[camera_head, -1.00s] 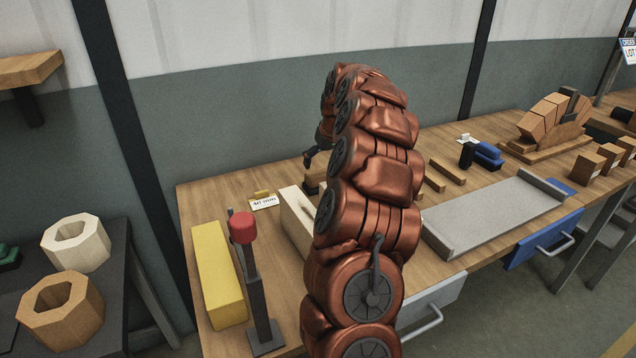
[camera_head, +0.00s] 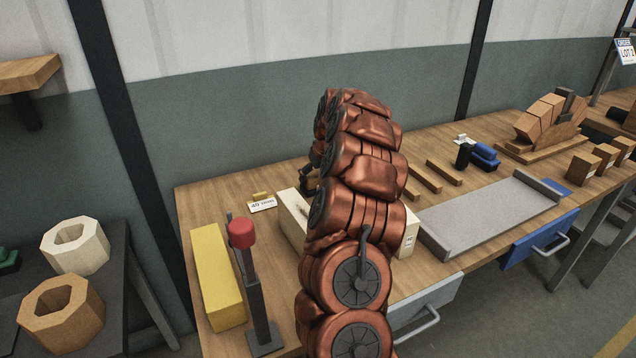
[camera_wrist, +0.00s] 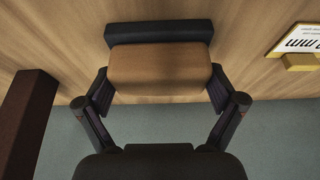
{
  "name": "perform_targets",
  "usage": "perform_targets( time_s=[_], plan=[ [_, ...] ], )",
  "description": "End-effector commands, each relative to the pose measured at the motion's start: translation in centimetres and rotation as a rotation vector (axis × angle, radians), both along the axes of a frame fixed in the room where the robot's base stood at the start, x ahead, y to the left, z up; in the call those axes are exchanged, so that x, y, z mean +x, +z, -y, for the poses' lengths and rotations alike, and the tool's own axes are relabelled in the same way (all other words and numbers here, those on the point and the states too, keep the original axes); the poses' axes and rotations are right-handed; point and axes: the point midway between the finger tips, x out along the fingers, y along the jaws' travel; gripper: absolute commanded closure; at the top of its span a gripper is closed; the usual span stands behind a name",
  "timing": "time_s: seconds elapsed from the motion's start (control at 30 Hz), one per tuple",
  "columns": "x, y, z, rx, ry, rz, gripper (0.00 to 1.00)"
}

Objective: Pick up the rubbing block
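The rubbing block shows in the wrist view as a brown block (camera_wrist: 160,72) with a dark strip (camera_wrist: 160,32) along its far side. My gripper (camera_wrist: 160,85) has one finger at each side of it, close to its edges. I cannot tell whether the fingers press on the block or stand just clear of it. In the head view my gripper (camera_head: 315,160) is low over the bench, behind the white box, and the block (camera_head: 309,183) is partly hidden by my arm.
Close by are a white box (camera_head: 292,222), a label card (camera_head: 262,205), a yellow bar (camera_head: 217,275) and a red-topped post (camera_head: 242,234). A grey tray (camera_head: 490,215) and wooden strips (camera_head: 443,172) lie to the right. The wall (camera_head: 230,130) rises behind the bench.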

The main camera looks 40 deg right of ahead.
Motion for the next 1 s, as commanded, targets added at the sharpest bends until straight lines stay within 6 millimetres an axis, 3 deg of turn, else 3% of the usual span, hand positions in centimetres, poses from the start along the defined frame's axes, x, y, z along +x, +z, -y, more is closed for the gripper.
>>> perform_targets(
  time_s=[0.07,0.37,0.67,1.0],
  plan=[
    [0.0,0.0,0.0,0.000,0.000,0.000,0.22],
    [0.0,0.0,0.0,0.002,-0.001,-0.001,0.53],
    [0.0,0.3,0.0,0.000,-0.001,0.001,0.54],
    [0.1,5.6,0.2,-0.004,-0.002,0.005,0.54]
  ],
)
